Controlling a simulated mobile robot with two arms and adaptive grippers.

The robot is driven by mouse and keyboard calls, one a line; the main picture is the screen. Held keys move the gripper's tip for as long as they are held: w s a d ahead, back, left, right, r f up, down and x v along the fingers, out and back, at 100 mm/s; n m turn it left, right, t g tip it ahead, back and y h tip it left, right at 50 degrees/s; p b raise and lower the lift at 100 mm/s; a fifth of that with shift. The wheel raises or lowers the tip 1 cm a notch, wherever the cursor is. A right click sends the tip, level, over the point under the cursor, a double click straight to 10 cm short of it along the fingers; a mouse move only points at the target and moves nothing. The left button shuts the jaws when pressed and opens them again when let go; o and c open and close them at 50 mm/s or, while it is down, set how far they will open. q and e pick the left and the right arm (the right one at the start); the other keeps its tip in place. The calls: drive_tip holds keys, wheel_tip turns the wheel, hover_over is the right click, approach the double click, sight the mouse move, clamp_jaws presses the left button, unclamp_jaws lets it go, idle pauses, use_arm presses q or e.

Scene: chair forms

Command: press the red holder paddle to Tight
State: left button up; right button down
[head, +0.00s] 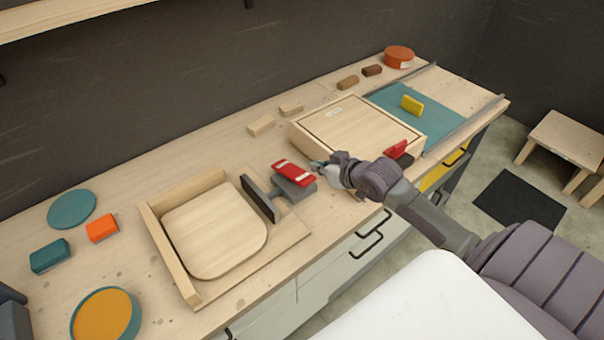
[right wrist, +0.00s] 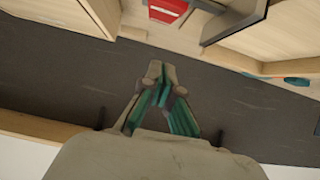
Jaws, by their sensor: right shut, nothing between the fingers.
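A red paddle (head: 293,173) with white marks sits tilted on a grey clamp (head: 297,191) with a dark upright plate (head: 259,198), at the right side of a wooden jig (head: 153,238) holding a pale seat board (head: 213,230). The red paddle shows at the top edge of the right wrist view (right wrist: 168,8). My right gripper (head: 318,168) is just right of the paddle, close to its end; I cannot tell whether they touch. Its fingertips (right wrist: 158,72) are together and empty. My left gripper is not in view.
A wooden box (head: 350,122) stands behind my right arm, with a second red piece (head: 397,150) at its front. Two small wood blocks (head: 261,125) lie behind the clamp. A yellow block (head: 412,104) stands on a teal mat (head: 381,97). Drawer handles (head: 369,242) stick out in front.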

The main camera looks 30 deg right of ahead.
drive_tip(key=p, duration=0.2)
hover_over(302, 179)
drive_tip(key=w, duration=0.2)
wheel_tip(302, 179, down, 5)
drive_tip(key=shift+s+r, duration=0.1)
drive_tip(key=shift+s, duration=0.05)
drive_tip(key=f, duration=0.1)
drive_tip(key=s+f, duration=0.1)
drive_tip(key=shift+f, duration=0.35)
drive_tip(key=shift+s+f+p, duration=0.3)
drive_tip(key=shift+s+f, duration=0.05)
drive_tip(key=shift+f, duration=0.25)
